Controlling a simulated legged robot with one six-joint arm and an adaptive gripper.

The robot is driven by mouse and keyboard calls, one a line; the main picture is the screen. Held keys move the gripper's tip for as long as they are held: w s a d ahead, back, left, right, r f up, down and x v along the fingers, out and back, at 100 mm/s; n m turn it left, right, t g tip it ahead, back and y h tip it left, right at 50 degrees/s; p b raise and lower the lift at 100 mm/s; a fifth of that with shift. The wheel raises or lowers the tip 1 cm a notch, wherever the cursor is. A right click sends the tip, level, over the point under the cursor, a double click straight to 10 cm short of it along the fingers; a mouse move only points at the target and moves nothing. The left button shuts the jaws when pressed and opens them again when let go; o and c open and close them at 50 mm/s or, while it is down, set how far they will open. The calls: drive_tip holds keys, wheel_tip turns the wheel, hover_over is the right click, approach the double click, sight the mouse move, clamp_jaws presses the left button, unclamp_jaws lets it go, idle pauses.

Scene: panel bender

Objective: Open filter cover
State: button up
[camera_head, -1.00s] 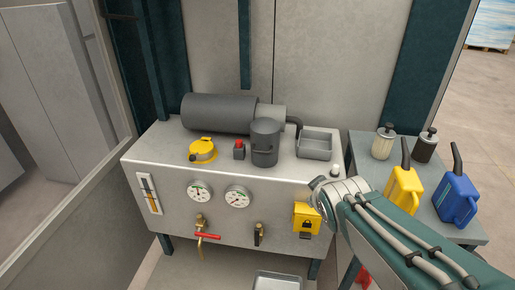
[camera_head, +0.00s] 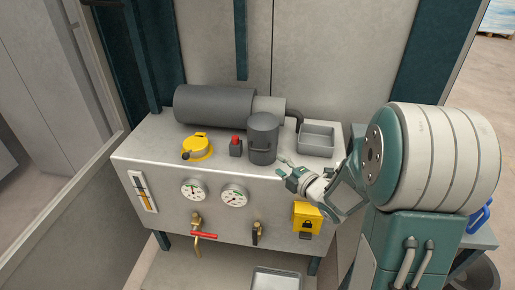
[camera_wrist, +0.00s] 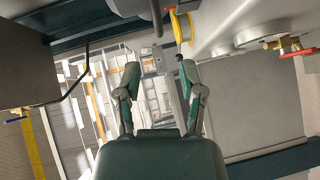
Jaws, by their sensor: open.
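My gripper (camera_head: 283,167) is open and empty in the head view, beside the tank's front top edge, just right of and below the canister. It appears apart from the canister. The wrist view shows both fingers (camera_wrist: 159,70) spread with nothing between them. A yellow cap (camera_head: 198,149) sits at the tank's left and appears as a yellow ring (camera_wrist: 181,25) in the wrist view.
A red button box (camera_head: 236,147) sits left of the canister. A large horizontal cylinder (camera_head: 215,107) lies behind, and a grey tray (camera_head: 317,138) to the right. Gauges (camera_head: 235,196), a red-handled tap (camera_head: 203,235) and a yellow lock box (camera_head: 306,217) are on the front.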

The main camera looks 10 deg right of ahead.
sight(259, 150)
drive_tip(key=x, duration=1)
drive_tip(key=shift+w+a, duration=0.15)
drive_tip(key=shift+w, duration=0.1)
clamp_jaws()
